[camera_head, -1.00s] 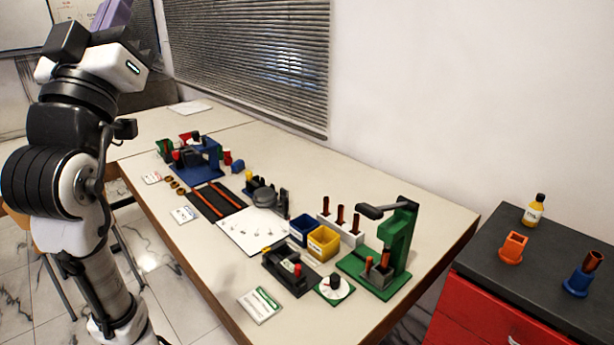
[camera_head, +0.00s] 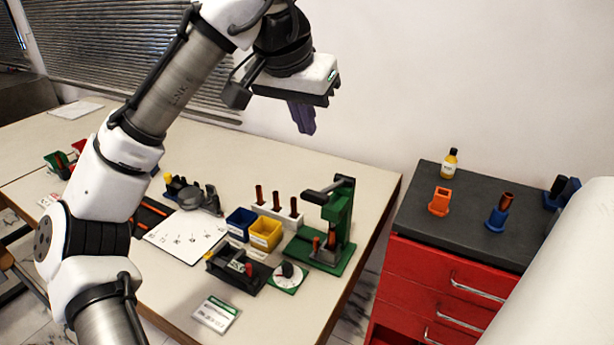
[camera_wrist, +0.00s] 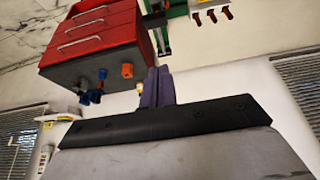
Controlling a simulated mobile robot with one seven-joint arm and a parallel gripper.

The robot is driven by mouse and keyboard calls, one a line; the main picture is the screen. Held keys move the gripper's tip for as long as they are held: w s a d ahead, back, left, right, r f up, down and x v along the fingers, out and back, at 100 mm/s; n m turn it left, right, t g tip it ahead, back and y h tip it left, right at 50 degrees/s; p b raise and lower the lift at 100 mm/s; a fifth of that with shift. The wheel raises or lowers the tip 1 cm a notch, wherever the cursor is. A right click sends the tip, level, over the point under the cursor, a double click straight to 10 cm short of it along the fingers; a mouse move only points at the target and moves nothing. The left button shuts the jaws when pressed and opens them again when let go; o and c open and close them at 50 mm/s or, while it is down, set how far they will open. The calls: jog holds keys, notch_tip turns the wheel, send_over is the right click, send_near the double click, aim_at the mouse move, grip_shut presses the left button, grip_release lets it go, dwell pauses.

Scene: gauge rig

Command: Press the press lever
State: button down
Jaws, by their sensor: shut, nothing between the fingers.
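The press is a green stand (camera_head: 338,215) on a green base near the right end of the table. Its press lever (camera_head: 318,196) is a dark bar with a thick grip pointing left from the top of the stand. A copper-coloured piece (camera_head: 316,243) stands at the press's base. My gripper (camera_head: 304,130) is shut and empty, its purple fingers pointing down, high above the table and apart from the lever. In the wrist view the shut fingers (camera_wrist: 157,88) show, with part of the green press (camera_wrist: 162,38) beyond them at the top edge.
Yellow bin (camera_head: 265,235) and blue bin (camera_head: 240,222) stand left of the press, with a white rack of copper rods (camera_head: 277,212) behind. A black fixture (camera_head: 238,270) and a dial (camera_head: 288,275) lie in front. A red drawer cabinet (camera_head: 430,285) stands right.

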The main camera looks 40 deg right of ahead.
jog(key=shift+f, duration=0.1)
jog(key=p, duration=0.2)
send_over(317, 192)
jog(key=f, duration=0.9)
jog(key=shift+s+a+f, duration=0.1)
jog(key=shift+s+a, duration=0.05)
jog(key=shift+a, duration=0.1)
jog(key=shift+s+a+f, duration=0.1)
jog(key=shift+a+f, duration=0.15)
jog(key=shift+f, duration=0.3)
jog(key=shift+s+a+f, duration=0.1)
jog(key=shift+a+f, duration=0.1)
jog(key=shift+f, duration=0.35)
jog(key=shift+s+a+f, duration=0.1)
jog(key=shift+a+f, duration=0.05)
jog(key=shift+f, duration=0.45)
jog(key=shift+f, duration=0.15)
